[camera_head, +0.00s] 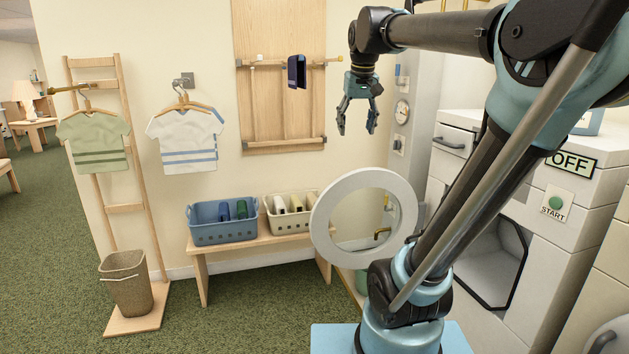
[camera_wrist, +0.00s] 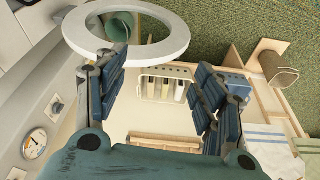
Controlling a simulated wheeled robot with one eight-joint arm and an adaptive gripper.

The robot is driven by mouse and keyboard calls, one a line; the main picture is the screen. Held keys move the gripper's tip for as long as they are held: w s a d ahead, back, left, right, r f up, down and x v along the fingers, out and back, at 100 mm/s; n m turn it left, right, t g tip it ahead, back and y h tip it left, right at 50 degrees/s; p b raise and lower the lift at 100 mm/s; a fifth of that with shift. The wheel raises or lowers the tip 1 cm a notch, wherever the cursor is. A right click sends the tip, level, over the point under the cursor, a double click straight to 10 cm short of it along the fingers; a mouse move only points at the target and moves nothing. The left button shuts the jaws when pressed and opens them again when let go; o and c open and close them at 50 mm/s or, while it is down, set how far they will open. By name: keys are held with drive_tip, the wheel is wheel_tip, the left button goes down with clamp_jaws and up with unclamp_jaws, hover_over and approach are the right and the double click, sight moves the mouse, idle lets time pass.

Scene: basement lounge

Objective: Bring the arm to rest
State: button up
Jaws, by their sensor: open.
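My gripper (camera_head: 357,115) hangs from the raised arm in the head view, fingers pointing down and spread apart. Nothing is between its fingers. It is in the air to the right of the wooden wall panel (camera_head: 265,110) and above the round white door ring (camera_head: 330,185). In the wrist view my gripper (camera_wrist: 160,100) also shows its two fingers apart. The beige basket (camera_wrist: 153,72) appears beyond the gap between them, apart from the gripper.
The washer (camera_head: 590,180) with its START button stands at right, its opening uncovered. A bench (camera_head: 262,243) holds a blue basket (camera_head: 224,232) and a beige basket. Two shirts hang at left. A dark blue item (camera_head: 296,72) hangs on the panel. Carpet at front left is clear.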

drive_tip(key=s+d+f, duration=0.2)
drive_tip(key=s+f, duration=0.5)
drive_tip(key=f, duration=0.3)
drive_tip(key=s+d+f+m, duration=0.1)
drive_tip(key=s+d+f, duration=0.1)
drive_tip(key=s+f, duration=0.5)
drive_tip(key=s+d+f+g, duration=0.1)
drive_tip(key=s+f, duration=0.6)
drive_tip(key=f, duration=0.8)
drive_tip(key=shift+s+d, duration=0.15)
drive_tip(key=shift+d, duration=0.7)
drive_tip(key=shift+w+f, duration=0.15)
drive_tip(key=shift+w, duration=0.3)
